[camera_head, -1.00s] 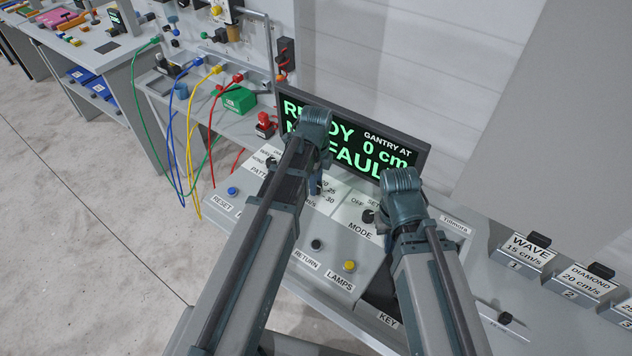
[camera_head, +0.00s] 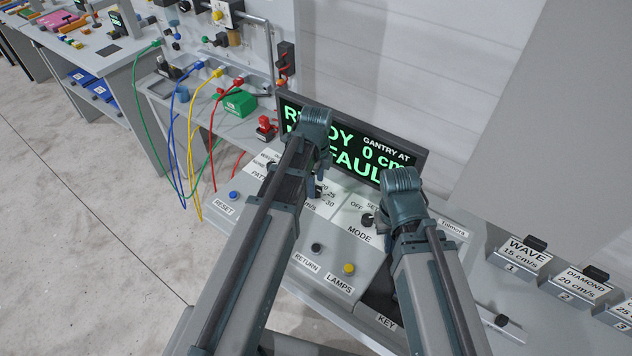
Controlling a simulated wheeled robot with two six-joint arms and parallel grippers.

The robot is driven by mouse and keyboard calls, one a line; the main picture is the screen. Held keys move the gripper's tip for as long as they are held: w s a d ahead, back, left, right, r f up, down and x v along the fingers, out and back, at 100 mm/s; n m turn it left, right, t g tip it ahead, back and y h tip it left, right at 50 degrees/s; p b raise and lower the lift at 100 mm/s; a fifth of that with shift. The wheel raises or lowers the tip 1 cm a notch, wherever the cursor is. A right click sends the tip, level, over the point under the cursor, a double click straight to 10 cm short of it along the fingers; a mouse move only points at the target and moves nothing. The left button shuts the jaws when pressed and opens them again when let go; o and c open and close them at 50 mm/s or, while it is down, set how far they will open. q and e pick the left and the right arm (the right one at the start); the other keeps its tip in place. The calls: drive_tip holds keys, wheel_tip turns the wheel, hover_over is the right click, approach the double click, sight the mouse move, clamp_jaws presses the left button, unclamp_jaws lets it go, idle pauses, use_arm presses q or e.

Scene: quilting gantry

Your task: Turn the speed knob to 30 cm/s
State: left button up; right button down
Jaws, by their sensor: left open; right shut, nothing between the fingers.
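The speed dial (camera_head: 329,201) is on the sloped control panel, with the marks 20, 25 and 30 showing to the right of my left arm. My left gripper (camera_head: 323,166) is over this dial, in front of the display; its fingers are mostly hidden by its own wrist. A small dark piece shows just below it, and I cannot tell whether it is the knob or a fingertip. The knob's pointer is hidden. My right gripper (camera_head: 404,190) is shut and empty above the panel's right part, right of the mode knob (camera_head: 367,219).
The display (camera_head: 410,157) behind the panel reads READY, GANTRY AT 0 cm, partly covered. A blue reset button (camera_head: 233,195), a black return button (camera_head: 316,248) and a yellow lamps button (camera_head: 348,268) are close by. Pattern cards (camera_head: 522,256) stand at right.

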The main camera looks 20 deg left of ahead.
use_arm(q)
wheel_tip(320, 180, up, 12)
drive_tip(key=p, duration=1.1)
drive_tip(key=shift+f, duration=0.1)
drive_tip(key=s+d+f+n+b, duration=0.3)
drive_tip(key=s+f+n+b, duration=0.1)
drive_tip(key=n, duration=0.1)
drive_tip(key=s+d+f+n+b, duration=0.4)
drive_tip(key=s, duration=0.1)
drive_tip(key=s+d+f+n+y+b, duration=0.1)
drive_tip(key=s+d+f+n+b, duration=0.2)
drive_tip(key=s+f+n+b, duration=0.1)
drive_tip(key=shift+s+d+f+n+b, duration=0.15)
drive_tip(key=shift+s+f+n+b, duration=0.2)
drive_tip(key=shift+s+n, duration=0.35)
drive_tip(key=shift+d+n, duration=0.15)
drive_tip(key=shift+n, duration=0.35)
